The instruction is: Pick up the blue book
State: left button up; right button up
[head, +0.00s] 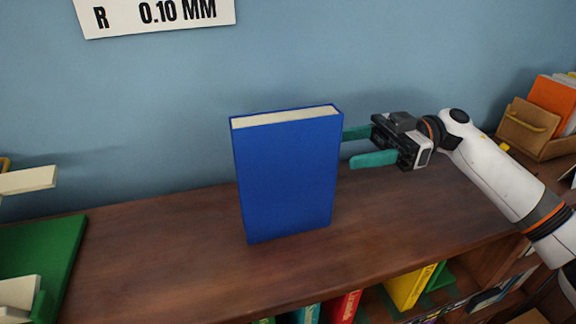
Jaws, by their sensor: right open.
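The blue book (287,178) stands upright on the brown wooden top of a bookcase, its blue cover facing me and its pale page edges on top. My right gripper (358,146) comes in from the right at the book's right edge. Its two teal fingers are apart. The far finger reaches the book's right edge and its tip may be hidden behind the book. The near finger ends a little to the right of the book, with a gap. I cannot tell whether either finger touches it. My left gripper is not in view.
The bookcase top (160,265) is clear around the book. A green object (45,250) with pale pieces lies at the left. A wooden box (528,130) with an orange item (553,95) stands at the right. Coloured books, one yellow (408,288), fill the shelf below. A blue wall is behind.

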aim_at(303, 158)
jog(key=p+x, duration=0.1)
jog(key=x, duration=0.3)
jog(key=shift+r, duration=0.1)
jog(key=shift+a, duration=0.15)
jog(key=p+x, duration=0.3)
jog(key=x, duration=0.1)
jog(key=shift+s, duration=0.2)
jog(key=shift+s+a+f, duration=0.1)
jog(key=shift+a+f, duration=0.15)
jog(key=shift+a, duration=0.2)
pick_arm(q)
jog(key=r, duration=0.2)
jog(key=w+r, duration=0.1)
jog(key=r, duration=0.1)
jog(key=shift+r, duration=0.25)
pick_arm(e)
jog(key=shift+f, duration=0.1)
jog(key=shift+c, duration=0.3)
grip_shut()
